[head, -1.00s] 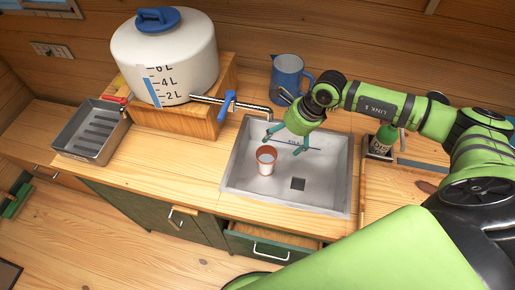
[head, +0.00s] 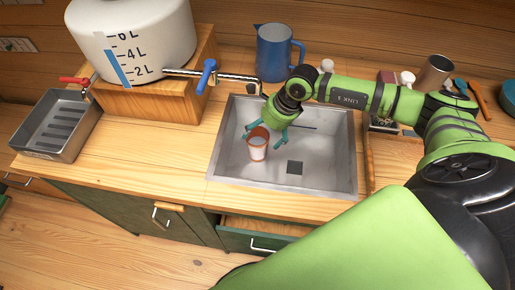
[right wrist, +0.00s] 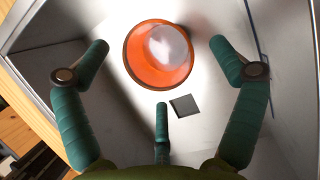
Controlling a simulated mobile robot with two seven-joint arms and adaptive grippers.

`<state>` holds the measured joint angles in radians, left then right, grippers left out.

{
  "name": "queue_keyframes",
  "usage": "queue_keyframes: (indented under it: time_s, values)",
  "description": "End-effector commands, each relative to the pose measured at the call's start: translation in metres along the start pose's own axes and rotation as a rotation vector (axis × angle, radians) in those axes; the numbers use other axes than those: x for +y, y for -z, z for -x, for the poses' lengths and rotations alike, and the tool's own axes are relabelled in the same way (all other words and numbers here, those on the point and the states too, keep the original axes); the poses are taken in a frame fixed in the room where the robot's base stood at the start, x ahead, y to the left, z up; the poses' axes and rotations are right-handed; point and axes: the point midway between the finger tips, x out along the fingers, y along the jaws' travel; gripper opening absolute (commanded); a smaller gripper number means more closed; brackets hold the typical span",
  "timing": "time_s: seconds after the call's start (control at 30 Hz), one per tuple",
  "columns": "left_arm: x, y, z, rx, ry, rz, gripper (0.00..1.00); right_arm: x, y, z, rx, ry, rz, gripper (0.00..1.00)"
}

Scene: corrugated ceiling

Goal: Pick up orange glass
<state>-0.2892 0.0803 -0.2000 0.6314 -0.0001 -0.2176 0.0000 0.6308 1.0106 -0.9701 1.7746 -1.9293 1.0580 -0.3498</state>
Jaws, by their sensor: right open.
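The orange glass (head: 257,149) stands upright in the grey sink (head: 325,173), left of the dark square drain. In the right wrist view I look down into the orange glass (right wrist: 144,62), which shows an orange rim and a pale inside. My right gripper (head: 264,137) is open with its teal fingers just behind and around the glass's upper part. In the right wrist view the right gripper (right wrist: 152,62) has fingers apart on the left and right of the glass, with clear gaps. Whether any finger touches it is not visible. My left gripper is not in view.
A white water tank (head: 132,42) with a blue-handled tap (head: 207,76) stands at the left behind the sink. A blue jug (head: 274,53) stands behind the sink. A grey metal tray (head: 58,125) lies at far left. A drawer (head: 262,233) below is partly open.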

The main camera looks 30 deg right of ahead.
Motion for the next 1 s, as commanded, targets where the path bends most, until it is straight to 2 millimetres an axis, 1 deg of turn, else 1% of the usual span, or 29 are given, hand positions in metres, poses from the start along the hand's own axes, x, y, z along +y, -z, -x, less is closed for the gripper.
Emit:
queue_keyframes:
  time_s: [0.03, 0.13, 0.2, 0.33, 0.47, 0.5, 0.57, 0.6, 0.67, 0.7, 1.0]
  values:
    - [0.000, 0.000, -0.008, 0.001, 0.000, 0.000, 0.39, 0.001, 0.000, -0.012, -0.001, -0.002, -0.001, 0.94]
    - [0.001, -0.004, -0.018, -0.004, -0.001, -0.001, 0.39, 0.001, 0.000, -0.030, 0.000, -0.001, -0.001, 0.94]
    - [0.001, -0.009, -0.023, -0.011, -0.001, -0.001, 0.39, 0.001, 0.000, -0.037, 0.000, -0.001, -0.001, 0.94]
    - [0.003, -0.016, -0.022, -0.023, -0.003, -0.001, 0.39, 0.001, -0.001, -0.038, 0.001, 0.000, -0.001, 0.94]
    - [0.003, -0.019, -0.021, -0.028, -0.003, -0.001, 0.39, 0.001, -0.001, -0.037, 0.001, 0.000, -0.001, 0.94]
    - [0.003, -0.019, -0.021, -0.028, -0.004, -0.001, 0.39, 0.001, -0.001, -0.037, 0.001, 0.000, -0.001, 0.78]
    - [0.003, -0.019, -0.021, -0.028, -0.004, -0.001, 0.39, 0.001, -0.001, -0.037, 0.001, 0.000, -0.001, 0.54]
    - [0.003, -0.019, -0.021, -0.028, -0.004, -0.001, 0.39, 0.001, -0.001, -0.037, 0.001, 0.000, -0.001, 0.38]
    - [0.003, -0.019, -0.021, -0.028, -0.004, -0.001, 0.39, 0.001, -0.001, -0.037, 0.001, 0.000, -0.001, 0.14]
    - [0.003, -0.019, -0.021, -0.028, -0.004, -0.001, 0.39, 0.001, -0.001, -0.037, 0.001, 0.000, -0.001, 0.10]
    - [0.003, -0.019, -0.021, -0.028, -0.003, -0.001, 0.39, 0.001, -0.002, -0.037, 0.000, 0.000, 0.000, 0.10]
